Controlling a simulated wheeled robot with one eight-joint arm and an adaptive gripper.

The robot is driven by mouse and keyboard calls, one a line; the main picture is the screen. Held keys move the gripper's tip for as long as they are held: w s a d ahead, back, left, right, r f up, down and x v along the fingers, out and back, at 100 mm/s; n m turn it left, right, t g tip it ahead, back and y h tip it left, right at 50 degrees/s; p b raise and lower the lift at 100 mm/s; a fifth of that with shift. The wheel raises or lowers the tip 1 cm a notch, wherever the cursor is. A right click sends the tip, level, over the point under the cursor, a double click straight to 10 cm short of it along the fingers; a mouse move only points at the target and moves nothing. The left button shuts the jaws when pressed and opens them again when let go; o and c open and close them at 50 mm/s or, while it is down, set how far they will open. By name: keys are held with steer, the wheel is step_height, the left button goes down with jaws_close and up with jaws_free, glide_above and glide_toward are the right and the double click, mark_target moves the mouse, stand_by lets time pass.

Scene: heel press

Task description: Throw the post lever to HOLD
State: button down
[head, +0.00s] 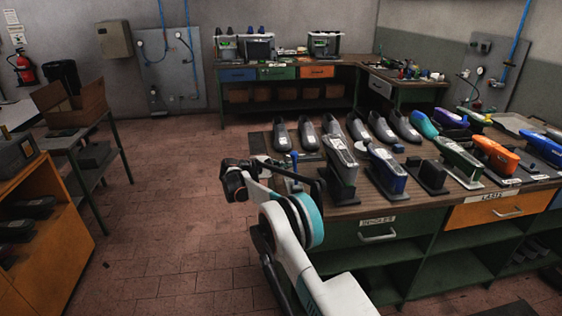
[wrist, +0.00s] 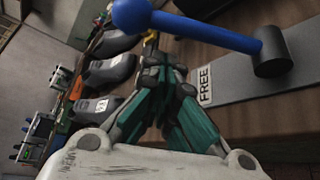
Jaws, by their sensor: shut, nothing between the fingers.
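The post lever (wrist: 205,31) is a blue rod with a round ball knob. In the wrist view it runs from the knob at upper left to a dark round collar (wrist: 272,54) at right. A white label reading FREE (wrist: 205,85) lies on a grey plate near the collar. No HOLD label can be read. My gripper (wrist: 160,62), with teal fingers, is shut and empty. Its tips show just below the rod, near the knob end; contact cannot be told. In the head view a small blue upright (head: 294,158) at the bench's left end appears to be the lever, behind my arm.
Dark shoe forms (head: 307,133) stand in a row along the bench. Several heel-press stands (head: 341,165) and coloured forms fill its middle and right. A drawer front (head: 377,233) is below. The tiled floor (head: 170,210) to the left is clear up to a side table (head: 85,150).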

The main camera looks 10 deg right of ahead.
steer(key=shift+s+r, duration=0.15)
steer(key=shift+s, duration=0.15)
steer(key=shift+s+d+r+b, duration=0.15)
steer(key=shift+s+r+b, duration=0.2)
steer(key=shift+s, duration=0.2)
steer(key=shift+s+r+m, duration=0.15)
steer(key=shift+s+m, duration=0.05)
steer(key=shift+m, duration=0.1)
